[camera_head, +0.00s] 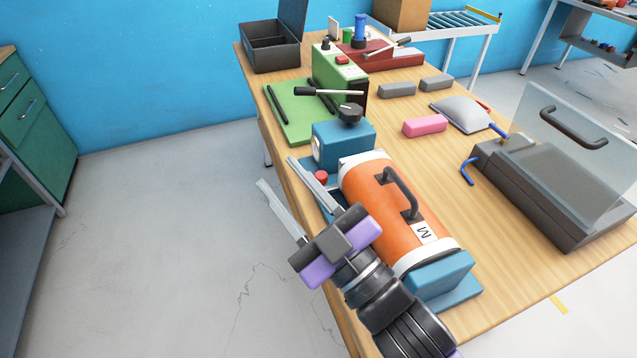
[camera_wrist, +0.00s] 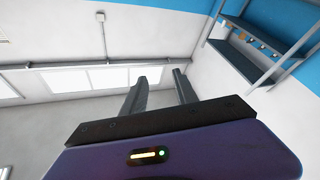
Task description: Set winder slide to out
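A machine that I take to be the winder stands along the table's near left edge. It has an orange drum (camera_head: 382,205) with a dark handle, white ends and a white tag marked M. Teal blocks (camera_head: 343,146) stand at both ends; the far one carries a dark knob (camera_head: 349,113) and a round dial. A red button (camera_head: 321,177) shows beside the drum. I cannot tell which part is the slide or its position. My gripper (camera_head: 277,171) is open and empty, left of the drum; its fingers also show apart in the wrist view (camera_wrist: 159,77). My arm hides part of the machine's near left side.
Behind stand a green machine (camera_head: 338,75) with a lever, a red device (camera_head: 380,56) and a black open box (camera_head: 271,50). A pink block (camera_head: 424,126), grey bag (camera_head: 462,113) and clear-lidded machine (camera_head: 535,190) lie to the right. Floor left of the table is clear.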

